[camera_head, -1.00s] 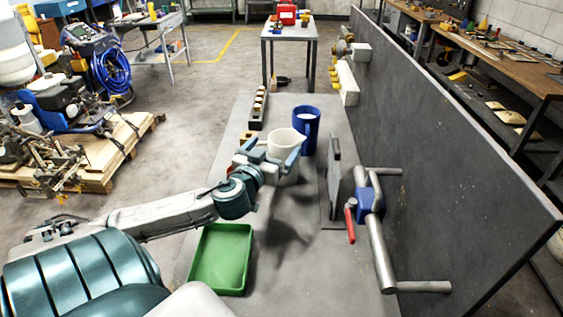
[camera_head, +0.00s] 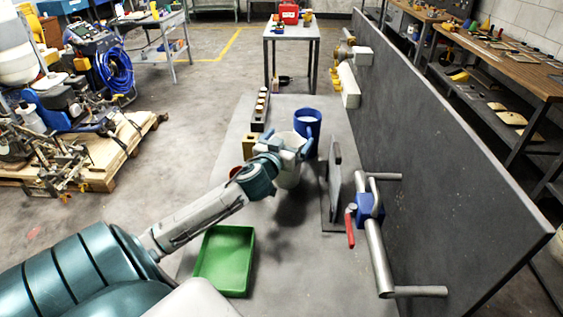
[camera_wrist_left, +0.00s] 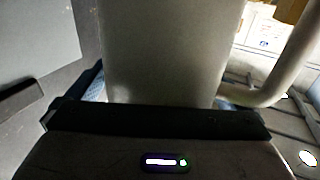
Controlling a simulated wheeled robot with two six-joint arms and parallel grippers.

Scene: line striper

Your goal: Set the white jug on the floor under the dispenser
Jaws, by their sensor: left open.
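The white jug (camera_head: 289,178) stands upright on the grey floor mat in the head view, left of the blue jug. My left gripper (camera_head: 285,148) is at the jug's upper part, with its open fingers on either side of it. In the left wrist view the jug's pale wall (camera_wrist_left: 172,55) fills the space between the fingers, and a curved handle (camera_wrist_left: 285,80) shows at right. I cannot tell whether the fingers touch it. A pipe fitting with a blue valve body (camera_head: 370,206) and a red lever (camera_head: 350,228) is on the dark panel at right. My right gripper is not in view.
The blue jug (camera_head: 313,121) stands close to the white one. A grey upright plate (camera_head: 334,170) is to the right. A green tray (camera_head: 226,258) lies nearer me. A dark rack (camera_head: 260,108) stands behind.

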